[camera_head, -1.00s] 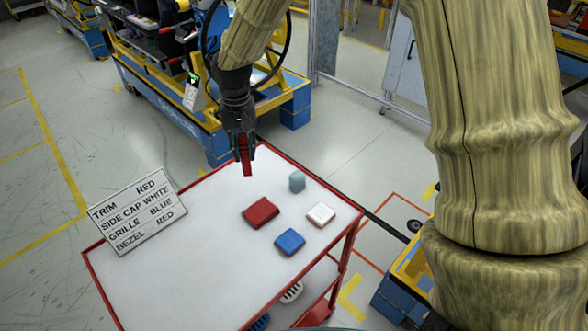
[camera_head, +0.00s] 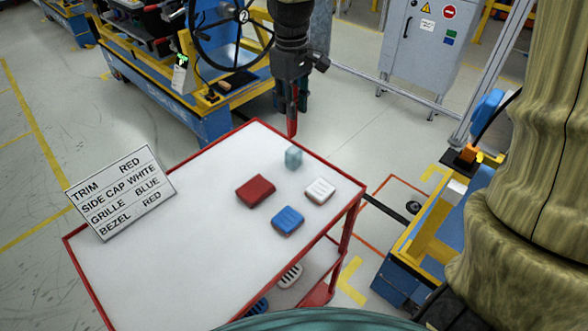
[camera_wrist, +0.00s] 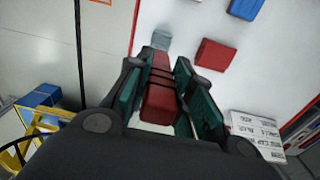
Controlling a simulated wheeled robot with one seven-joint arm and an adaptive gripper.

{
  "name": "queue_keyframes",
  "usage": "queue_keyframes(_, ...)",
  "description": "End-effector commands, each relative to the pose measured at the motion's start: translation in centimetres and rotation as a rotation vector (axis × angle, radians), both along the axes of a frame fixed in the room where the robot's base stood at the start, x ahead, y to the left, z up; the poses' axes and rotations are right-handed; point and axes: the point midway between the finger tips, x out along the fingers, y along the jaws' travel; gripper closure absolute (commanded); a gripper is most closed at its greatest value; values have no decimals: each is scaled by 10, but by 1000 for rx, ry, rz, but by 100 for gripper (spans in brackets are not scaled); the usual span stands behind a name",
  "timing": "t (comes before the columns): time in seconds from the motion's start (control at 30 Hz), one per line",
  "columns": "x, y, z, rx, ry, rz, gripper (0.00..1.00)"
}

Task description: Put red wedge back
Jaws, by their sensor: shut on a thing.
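My gripper (camera_head: 291,112) is shut on the red wedge (camera_head: 293,124), which points down from the jaws above the far right edge of the cart. In the wrist view the red wedge (camera_wrist: 160,103) lies lengthwise between the two green-lined fingers of my gripper (camera_wrist: 160,85). The white-topped cart (camera_head: 170,255) has a red rim. On it lie a red block (camera_head: 256,191), a blue block (camera_head: 288,221), a white block (camera_head: 319,190) and a small grey-blue block (camera_head: 293,157). The held wedge appears clear of all of them.
A sign (camera_head: 122,193) on the cart lists trim red, side cap white, grille blue, bezel red. Behind stands a yellow and blue workstation (camera_head: 195,110) with a steering wheel (camera_head: 230,30). A grey cabinet (camera_head: 417,55) is at the back right. The cart's front left is bare.

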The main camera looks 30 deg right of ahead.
Motion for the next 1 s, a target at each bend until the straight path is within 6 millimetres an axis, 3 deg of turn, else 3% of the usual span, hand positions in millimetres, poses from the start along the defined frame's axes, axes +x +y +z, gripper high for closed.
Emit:
queue_keyframes(0.17,-4,-4,-8,2,4,25,100)
queue_keyframes(0.4,-4,-4,-44,2,4,25,100)
queue_keyframes(0.73,-4,-4,-65,0,3,25,100)
queue_keyframes(1.0,-5,-4,-95,1,4,24,100)
